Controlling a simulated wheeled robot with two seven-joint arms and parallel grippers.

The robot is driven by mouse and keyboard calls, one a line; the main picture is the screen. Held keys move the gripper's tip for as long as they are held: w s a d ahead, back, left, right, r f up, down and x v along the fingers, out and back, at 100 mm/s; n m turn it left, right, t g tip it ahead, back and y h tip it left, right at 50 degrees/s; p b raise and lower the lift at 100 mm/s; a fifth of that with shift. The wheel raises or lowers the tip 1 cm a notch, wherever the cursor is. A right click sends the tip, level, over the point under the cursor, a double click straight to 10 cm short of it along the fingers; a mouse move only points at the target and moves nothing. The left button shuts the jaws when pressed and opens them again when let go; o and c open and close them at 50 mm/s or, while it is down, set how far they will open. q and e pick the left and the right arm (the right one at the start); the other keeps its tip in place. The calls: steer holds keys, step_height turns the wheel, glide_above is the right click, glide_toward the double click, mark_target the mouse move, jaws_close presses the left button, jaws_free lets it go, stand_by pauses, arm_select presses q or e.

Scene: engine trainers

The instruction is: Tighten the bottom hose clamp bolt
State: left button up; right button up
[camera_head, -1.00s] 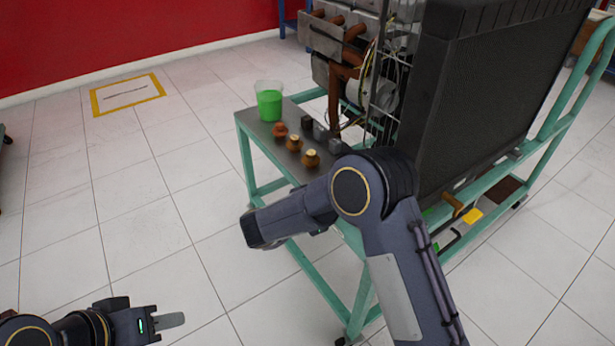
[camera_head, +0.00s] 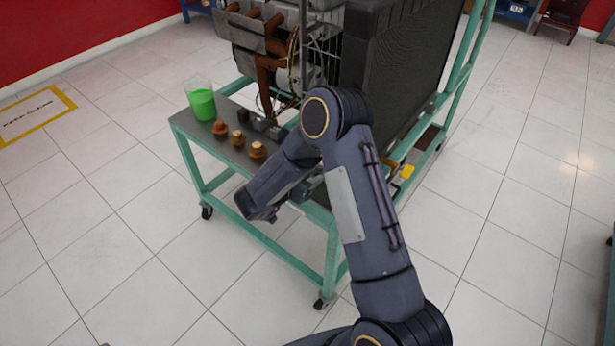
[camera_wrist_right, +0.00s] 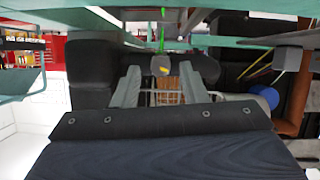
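The engine trainer stands on a teal cart, with a large black radiator (camera_head: 410,60) and brown hoses (camera_head: 268,72) beside the engine. I cannot make out the bottom hose clamp or its bolt in either view. My right arm reaches across the front of the cart, its elbow raised and its forearm sloping down to the left beside the cart's edge. In the right wrist view, the two grey fingers of my right gripper (camera_wrist_right: 160,88) stand apart, with nothing clearly held between them. The head view mostly hides this gripper behind the forearm. My left gripper is not in view.
On the cart's tray (camera_head: 190,125) stand a cup of green liquid (camera_head: 202,103) and several brown and dark caps. A yellow block (camera_head: 407,171) lies low on the cart.

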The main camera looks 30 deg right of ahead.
steer(key=shift+d, duration=0.15)
steer(key=shift+c, duration=0.5)
jaws_close()
